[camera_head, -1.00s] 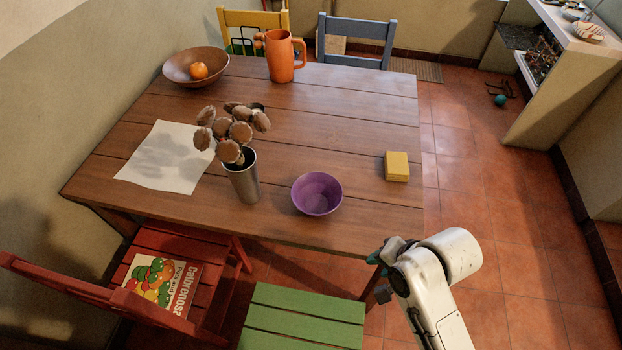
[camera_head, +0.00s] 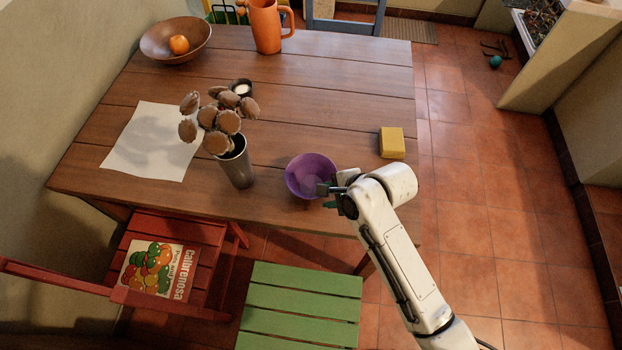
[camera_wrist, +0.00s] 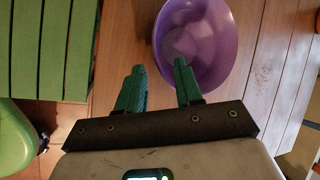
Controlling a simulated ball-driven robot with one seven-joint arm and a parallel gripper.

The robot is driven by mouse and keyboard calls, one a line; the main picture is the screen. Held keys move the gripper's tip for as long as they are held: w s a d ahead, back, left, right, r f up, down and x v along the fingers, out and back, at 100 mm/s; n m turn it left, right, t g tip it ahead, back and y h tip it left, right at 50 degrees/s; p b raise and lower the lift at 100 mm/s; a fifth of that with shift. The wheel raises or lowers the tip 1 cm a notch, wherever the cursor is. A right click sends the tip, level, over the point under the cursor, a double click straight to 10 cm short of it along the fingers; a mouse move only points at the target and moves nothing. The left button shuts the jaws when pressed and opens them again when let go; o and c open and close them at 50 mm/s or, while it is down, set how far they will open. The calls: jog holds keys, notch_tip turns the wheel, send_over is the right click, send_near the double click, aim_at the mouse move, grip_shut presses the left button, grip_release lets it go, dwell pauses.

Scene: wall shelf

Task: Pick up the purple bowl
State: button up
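The purple bowl (camera_head: 308,172) stands upright and empty on the wooden table, near its front edge. My gripper (camera_head: 328,195) is at the bowl's right front side in the head view. In the wrist view my gripper (camera_wrist: 158,78) has its two green fingers spread apart with nothing clearly between them. I cannot tell whether the finger touches the bowl.
A metal vase with dried flowers (camera_head: 236,165) stands close left of the bowl. A yellow block (camera_head: 391,143) lies to the right. A green chair (camera_head: 300,308) and a red chair (camera_head: 170,255) stand at the front. The table's middle (camera_head: 320,105) is free.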

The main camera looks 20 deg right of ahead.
aim_at(311, 180)
jog(key=shift+x, duration=2.45)
jog(key=shift+w, duration=0.1)
jog(key=shift+c, duration=0.4)
grip_shut()
jog(key=shift+r, duration=0.1)
